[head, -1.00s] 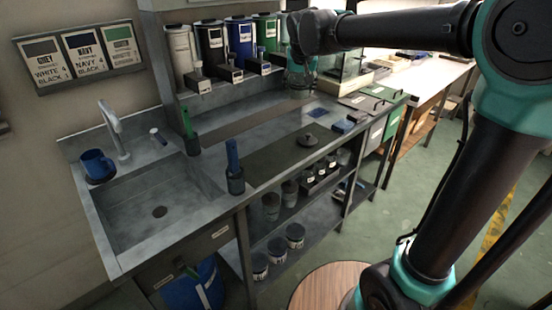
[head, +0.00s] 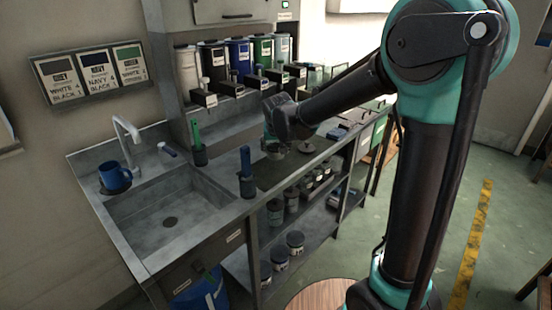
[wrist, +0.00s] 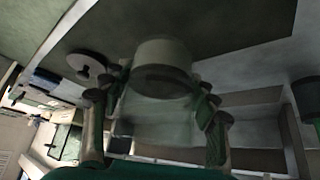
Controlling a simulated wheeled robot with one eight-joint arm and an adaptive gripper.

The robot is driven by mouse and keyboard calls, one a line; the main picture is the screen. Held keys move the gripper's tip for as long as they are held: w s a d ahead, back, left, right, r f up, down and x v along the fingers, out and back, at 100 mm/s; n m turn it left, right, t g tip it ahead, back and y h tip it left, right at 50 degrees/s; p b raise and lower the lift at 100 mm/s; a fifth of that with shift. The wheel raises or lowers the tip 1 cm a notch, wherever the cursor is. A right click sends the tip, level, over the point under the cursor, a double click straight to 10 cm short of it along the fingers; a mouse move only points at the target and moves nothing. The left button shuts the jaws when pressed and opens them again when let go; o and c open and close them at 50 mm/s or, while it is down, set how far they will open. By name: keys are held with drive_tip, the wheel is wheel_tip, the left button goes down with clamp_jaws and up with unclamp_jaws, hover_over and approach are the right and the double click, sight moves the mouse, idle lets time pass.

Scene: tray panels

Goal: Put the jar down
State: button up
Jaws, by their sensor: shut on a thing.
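My gripper (head: 277,138) is over the dark mat (head: 270,172) on the steel counter, pointing down. In the wrist view my gripper (wrist: 158,108) is shut on a clear jar (wrist: 162,80), with its fingers on both sides. The jar also shows small below my gripper in the head view (head: 275,153). It is close above the mat or on it; I cannot tell which. A round grey lid with a knob (head: 306,147) lies on the counter beside the jar, and in the wrist view the lid (wrist: 87,65) is left of it.
A sink (head: 170,210) with a blue mug (head: 115,177) at its edge is on the left. A blue-handled brush in a holder (head: 246,180) stands at the counter's front. Several paint dispensers (head: 238,55) line the back shelf. The mat's front part is clear.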

sight(277, 150)
drive_tip(key=shift+f, duration=2.1)
drive_tip(key=o, duration=1.7)
drive_tip(key=shift+f, duration=0.1)
drive_tip(key=v, duration=1.2)
drive_tip(key=s+d+f, duration=0.5)
drive_tip(key=s+d, duration=0.2)
drive_tip(key=d, duration=0.1)
drive_tip(key=s+d+f+m+g, duration=0.1)
drive_tip(key=s+d+f, duration=0.5)
drive_tip(key=d, duration=0.2)
drive_tip(key=s+d+f+g, duration=0.1)
drive_tip(key=s+d+f, duration=0.5)
drive_tip(key=d, duration=0.3)
drive_tip(key=shift+s+d+h, duration=0.1)
drive_tip(key=shift+s+h, duration=0.3)
drive_tip(key=shift+s, duration=0.5)
